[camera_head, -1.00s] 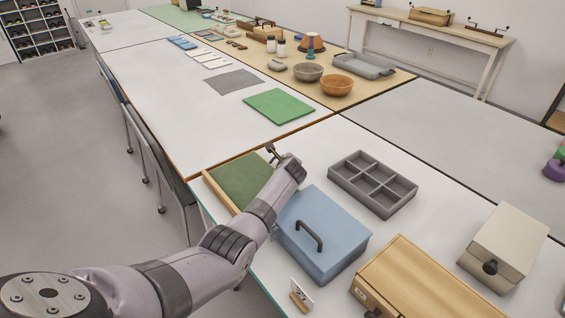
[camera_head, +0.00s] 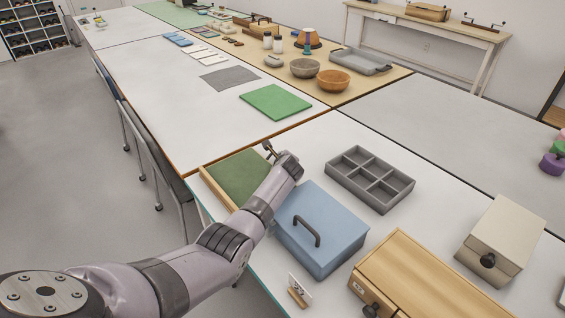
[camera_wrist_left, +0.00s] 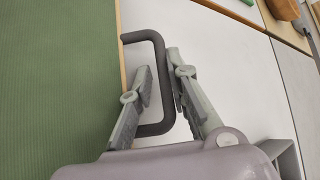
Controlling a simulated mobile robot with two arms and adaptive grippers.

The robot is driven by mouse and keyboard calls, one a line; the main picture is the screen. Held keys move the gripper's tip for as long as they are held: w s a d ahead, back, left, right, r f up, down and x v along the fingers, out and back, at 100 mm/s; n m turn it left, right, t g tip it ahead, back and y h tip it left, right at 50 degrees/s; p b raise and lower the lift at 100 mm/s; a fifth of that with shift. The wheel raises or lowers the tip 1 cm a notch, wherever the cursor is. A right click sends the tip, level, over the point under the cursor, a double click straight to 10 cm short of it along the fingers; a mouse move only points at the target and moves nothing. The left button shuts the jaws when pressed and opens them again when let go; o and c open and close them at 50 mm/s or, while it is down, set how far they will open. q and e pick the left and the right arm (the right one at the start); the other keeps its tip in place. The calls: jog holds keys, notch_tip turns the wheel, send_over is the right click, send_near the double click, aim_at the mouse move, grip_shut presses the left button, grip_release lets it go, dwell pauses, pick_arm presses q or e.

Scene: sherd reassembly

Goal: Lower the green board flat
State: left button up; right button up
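The dark green board (camera_head: 238,176) lies at the near table's left edge with a pale wooden rim along its left side. It looks about flat, but any slight tilt is hard to tell. It also fills the left of the left wrist view (camera_wrist_left: 55,80). A dark U-shaped handle (camera_wrist_left: 158,62) juts from its edge. My left gripper (camera_wrist_left: 155,62) has one finger inside the handle loop and one outside, with a gap showing beside the bar. In the head view my left arm covers the board's right part. My right gripper is out of view.
A blue box (camera_head: 322,230) stands close beside my left arm. A grey compartment tray (camera_head: 369,180), a wooden box (camera_head: 430,280) and a cream box (camera_head: 500,240) stand to the right. A bright green mat (camera_head: 276,103) lies on the table beyond. White tabletop between is clear.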

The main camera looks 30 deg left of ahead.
pick_arm(q)
jog(key=shift+v, duration=5.95)
